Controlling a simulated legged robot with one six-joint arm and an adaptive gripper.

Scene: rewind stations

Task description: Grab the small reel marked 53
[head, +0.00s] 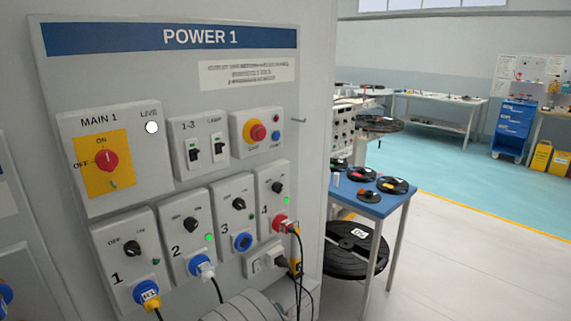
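Several small black reels lie on a blue-topped table right of the power cabinet. One reel (402,187) sits at the right with a pale and yellow centre. Another reel (353,175) with a red centre lies behind, and a smaller reel (369,199) lies near the front edge. One more reel (339,161) shows partly past the cabinet edge. Their markings are too small to read, so I cannot tell which is 53. My gripper is not in view.
The POWER 1 cabinet (170,80) fills the left, with switches, plugs and hanging cables. The blue table (378,207) stands beyond its right edge. A large black reel (350,262) with a white label is low beside the table. Open floor (480,260) lies to the right.

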